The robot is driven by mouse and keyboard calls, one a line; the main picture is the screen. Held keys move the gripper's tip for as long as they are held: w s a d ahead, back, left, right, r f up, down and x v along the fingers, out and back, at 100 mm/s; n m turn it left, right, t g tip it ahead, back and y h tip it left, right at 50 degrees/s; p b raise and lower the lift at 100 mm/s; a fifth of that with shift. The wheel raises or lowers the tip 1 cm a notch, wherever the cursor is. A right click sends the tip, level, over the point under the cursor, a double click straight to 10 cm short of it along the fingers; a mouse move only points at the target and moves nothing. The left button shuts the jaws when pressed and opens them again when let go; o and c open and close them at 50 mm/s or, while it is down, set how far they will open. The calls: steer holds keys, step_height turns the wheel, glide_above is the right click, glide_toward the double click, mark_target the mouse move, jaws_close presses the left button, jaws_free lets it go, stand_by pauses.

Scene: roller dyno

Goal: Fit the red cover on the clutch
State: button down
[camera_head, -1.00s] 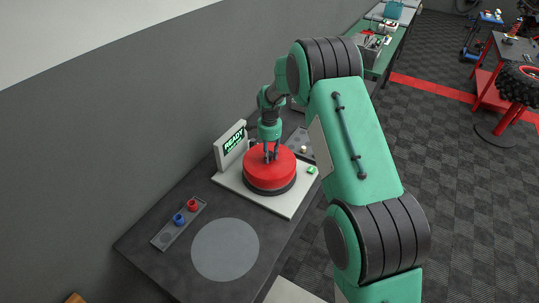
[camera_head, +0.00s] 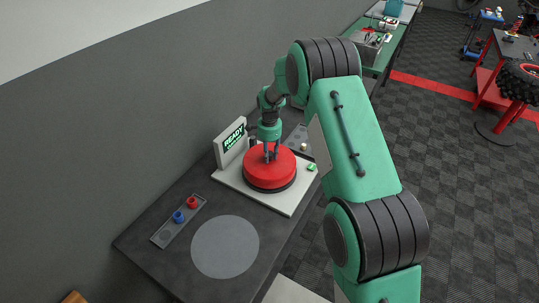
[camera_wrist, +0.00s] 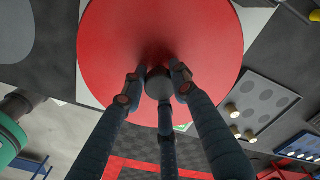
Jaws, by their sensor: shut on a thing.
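The red cover (camera_head: 285,171) is a round red disc in the head view. It sits over the dark round clutch base (camera_head: 270,191) on a white plate (camera_head: 232,186). The cover looks level, and a dark rim shows below it. My gripper (camera_head: 271,156) points down at the top of the cover. In the wrist view the cover (camera_wrist: 110,50) fills the upper middle, and my gripper's fingers (camera_wrist: 155,85) are closed around a dark grey knob (camera_wrist: 160,85) at its centre. Most of the clutch is hidden under the cover.
A sign reading READY (camera_head: 232,142) stands behind the cover. A grey tray (camera_head: 162,238) holds a blue peg (camera_head: 179,217) and a red peg (camera_head: 192,202). A pale grey disc area (camera_head: 225,247) on the bench is empty. A green button (camera_head: 312,167) is at the plate's right corner.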

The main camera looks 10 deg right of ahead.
steer(key=shift+f, duration=0.6)
steer(key=c, duration=0.9)
jaws_free()
steer(key=shift+r+p, duration=1.1)
steer(key=shift+r, duration=2.35)
